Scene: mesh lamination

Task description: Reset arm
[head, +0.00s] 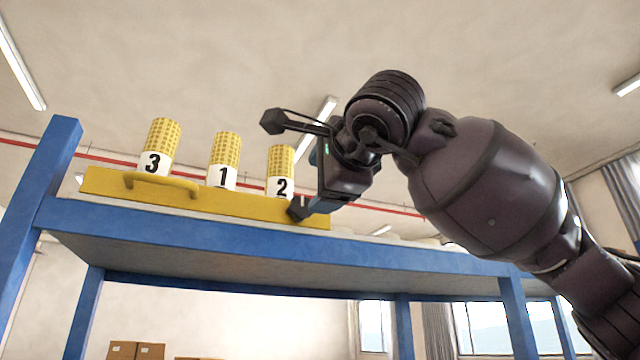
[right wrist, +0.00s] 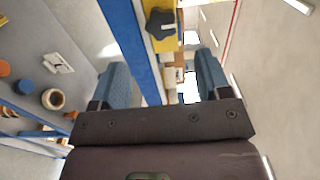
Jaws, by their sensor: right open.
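My right arm comes in from the right in the head view. My right gripper (head: 284,166) is spread open at the right end of a yellow tray (head: 230,205). Three yellow mesh rolls with white number labels stand upright in the tray: roll 3 (head: 162,138), roll 1 (head: 227,153) and roll 2 (head: 281,163). In the right wrist view, the two blue-grey fingers (right wrist: 163,80) are apart with nothing held between them. My left gripper is out of view.
The tray rests on a blue-framed shelf (head: 270,245), whose beam and posts are close below my right arm. A dark knob-like part (right wrist: 160,24) shows ahead of the fingers. Cardboard boxes (head: 136,350) are low behind.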

